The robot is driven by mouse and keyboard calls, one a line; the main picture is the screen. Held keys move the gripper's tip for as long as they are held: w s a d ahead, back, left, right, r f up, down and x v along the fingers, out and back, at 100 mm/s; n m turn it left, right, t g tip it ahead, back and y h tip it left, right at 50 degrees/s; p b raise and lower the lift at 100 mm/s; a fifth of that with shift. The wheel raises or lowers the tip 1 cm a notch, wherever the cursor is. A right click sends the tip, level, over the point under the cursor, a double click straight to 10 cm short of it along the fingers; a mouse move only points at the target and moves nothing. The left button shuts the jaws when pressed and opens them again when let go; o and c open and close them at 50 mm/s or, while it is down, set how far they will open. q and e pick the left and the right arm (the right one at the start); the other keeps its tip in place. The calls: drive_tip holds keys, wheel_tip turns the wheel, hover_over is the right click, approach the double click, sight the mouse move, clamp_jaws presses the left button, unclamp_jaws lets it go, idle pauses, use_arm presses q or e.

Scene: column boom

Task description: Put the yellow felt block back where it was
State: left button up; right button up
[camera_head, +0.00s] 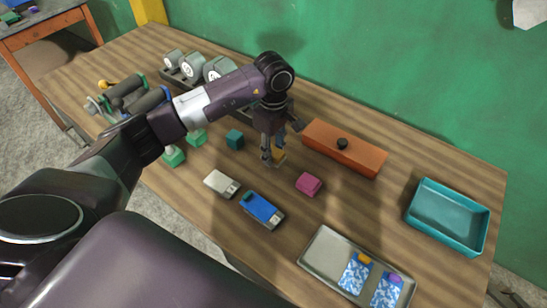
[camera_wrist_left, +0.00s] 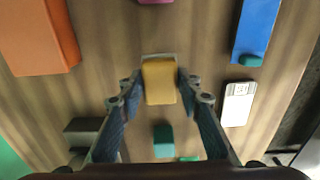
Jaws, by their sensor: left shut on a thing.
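The yellow felt block (camera_head: 281,156) is at the tip of my left gripper (camera_head: 272,160), near the middle of the wooden table, and is partly hidden by the fingers in the head view. In the left wrist view the yellow block (camera_wrist_left: 159,84) sits between the two fingertips of my left gripper (camera_wrist_left: 158,88), which is shut on it. I cannot tell whether the block touches the table. A teal block (camera_head: 235,139) and a magenta block (camera_head: 309,184) lie on either side of it, both apart from it. My right gripper is not in view.
An orange box (camera_head: 344,148) with a black knob stands close behind. A white device (camera_head: 221,184) and a blue one (camera_head: 262,210) lie in front. A metal tray (camera_head: 322,262) with patterned packets and an empty-looking teal tray (camera_head: 446,215) are to the right. Grey round gauges (camera_head: 192,67) stand at the back left.

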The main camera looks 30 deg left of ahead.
sight(274, 158)
use_arm(q)
wheel_tip(274, 158, down, 4)
drive_tip(key=shift+r+p, duration=0.1)
drive_tip(key=shift+p, duration=0.3)
drive_tip(key=o, duration=0.6)
drive_tip(key=shift+f, duration=0.2)
drive_tip(key=shift+c, duration=0.2)
drive_tip(key=o, duration=0.4)
drive_tip(key=shift+o, duration=0.2)
drive_tip(key=shift+r, duration=0.6)
wheel_tip(274, 158, up, 11)
drive_tip(key=b, duration=0.2)
drive_tip(key=shift+r+b, duration=0.1)
drive_tip(key=shift+b, duration=0.3)
